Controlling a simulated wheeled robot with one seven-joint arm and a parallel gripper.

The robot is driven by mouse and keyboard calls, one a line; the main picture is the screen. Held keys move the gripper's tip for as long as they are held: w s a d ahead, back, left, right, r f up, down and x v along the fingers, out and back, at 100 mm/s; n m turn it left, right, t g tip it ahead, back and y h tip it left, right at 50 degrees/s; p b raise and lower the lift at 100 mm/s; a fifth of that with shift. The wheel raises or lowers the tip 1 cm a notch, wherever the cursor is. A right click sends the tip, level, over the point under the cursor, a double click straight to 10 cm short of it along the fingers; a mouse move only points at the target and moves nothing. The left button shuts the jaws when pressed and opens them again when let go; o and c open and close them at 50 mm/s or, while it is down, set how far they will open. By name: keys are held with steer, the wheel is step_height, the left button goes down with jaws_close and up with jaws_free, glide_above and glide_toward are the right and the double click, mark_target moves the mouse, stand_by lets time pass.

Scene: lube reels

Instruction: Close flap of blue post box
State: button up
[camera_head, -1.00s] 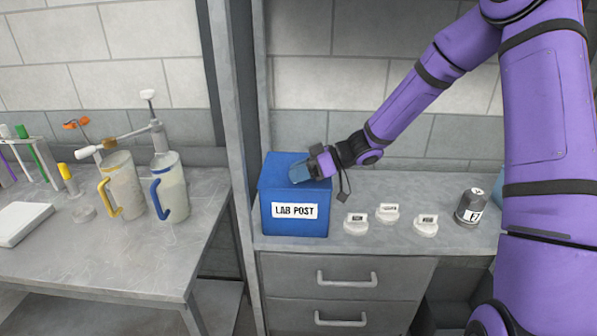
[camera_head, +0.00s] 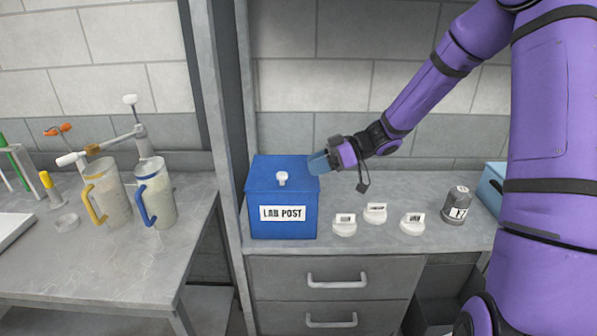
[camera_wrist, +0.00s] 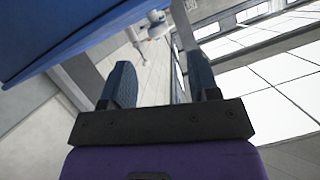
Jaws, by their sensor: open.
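The blue post box (camera_head: 283,213) with a "LAB POST" label stands on the counter left of my arm. Its top flap (camera_head: 265,172) lies flat and looks shut, with a white knob (camera_head: 282,178) near its front edge. My gripper (camera_head: 317,163) is just off the box's upper right edge; I cannot tell whether it touches. In the wrist view my gripper (camera_wrist: 162,88) shows two dark blue fingers spread apart with nothing between them. A blue surface of the box (camera_wrist: 60,35) fills the upper left of that view.
Several white labelled knobs or weights (camera_head: 375,212) sit right of the box, with a grey canister (camera_head: 456,203) beyond. A blue bin (camera_head: 492,187) is partly behind my arm. A grey post (camera_head: 226,120) stands close left of the box. Drawers (camera_head: 335,280) are below.

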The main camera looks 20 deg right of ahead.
steer(key=shift+v, duration=1.2)
steer(key=shift+r, duration=0.15)
steer(key=s+a+r+m+g+h, duration=0.1)
steer(key=s+r+m+h, duration=0.1)
steer(key=s+r+h, duration=0.45)
steer(key=s+a+r+m+g+h, duration=0.1)
steer(key=s+a+r+m+h, duration=0.15)
steer(key=s, duration=0.65)
steer(key=s+d+r+m+t+h, duration=0.2)
steer(key=s+d+r+m, duration=0.1)
steer(key=s, duration=0.4)
steer(key=s+d+r+m+t+h, duration=0.2)
steer(key=s+d+r+m, duration=0.1)
steer(key=s, duration=0.5)
steer(key=shift+r+m, duration=0.9)
steer(key=shift+m, duration=0.05)
steer(key=shift+d, duration=0.1)
